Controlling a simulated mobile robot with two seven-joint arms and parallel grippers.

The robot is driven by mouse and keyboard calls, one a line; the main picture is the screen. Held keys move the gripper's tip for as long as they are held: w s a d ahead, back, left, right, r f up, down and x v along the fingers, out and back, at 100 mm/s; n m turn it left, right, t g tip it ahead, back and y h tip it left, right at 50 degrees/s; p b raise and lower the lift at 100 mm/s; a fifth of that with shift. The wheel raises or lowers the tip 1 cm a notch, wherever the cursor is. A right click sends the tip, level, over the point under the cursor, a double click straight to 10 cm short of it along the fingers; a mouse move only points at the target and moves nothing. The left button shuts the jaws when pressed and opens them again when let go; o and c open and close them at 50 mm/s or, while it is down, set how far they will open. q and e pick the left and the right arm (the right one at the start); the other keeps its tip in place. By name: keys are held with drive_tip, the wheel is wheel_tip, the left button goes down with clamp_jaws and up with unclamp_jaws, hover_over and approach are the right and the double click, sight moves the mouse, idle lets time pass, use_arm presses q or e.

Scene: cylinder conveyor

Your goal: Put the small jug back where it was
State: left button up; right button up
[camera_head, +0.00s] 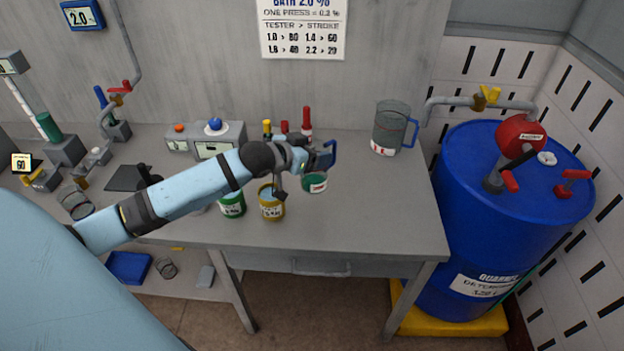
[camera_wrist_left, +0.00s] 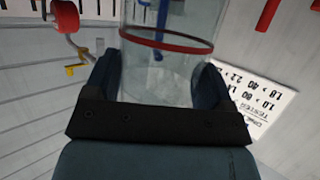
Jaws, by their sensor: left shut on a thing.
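My left gripper (camera_head: 322,158) is shut on the small jug, which shows clearly in the left wrist view (camera_wrist_left: 165,78). The jug is clear, with a red band around it and a blue handle on the side away from my wrist camera. In the head view, the gripper hides most of its body. It is above the table (camera_head: 375,215), over or just behind a green tin (camera_head: 315,183); I cannot tell its exact height. My right gripper is not in view.
A larger clear jug (camera_head: 388,128) with a blue handle stands at the table's back right. A yellow tin (camera_head: 271,207) and another green tin (camera_head: 232,207) stand nearer. A blue drum (camera_head: 470,225) is to the right. The table's front right is clear.

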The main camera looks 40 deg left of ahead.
sight(312, 179)
use_arm(q)
wheel_tip(312, 179, down, 5)
drive_tip(key=shift+f, duration=2.3)
drive_tip(key=o, duration=1.1)
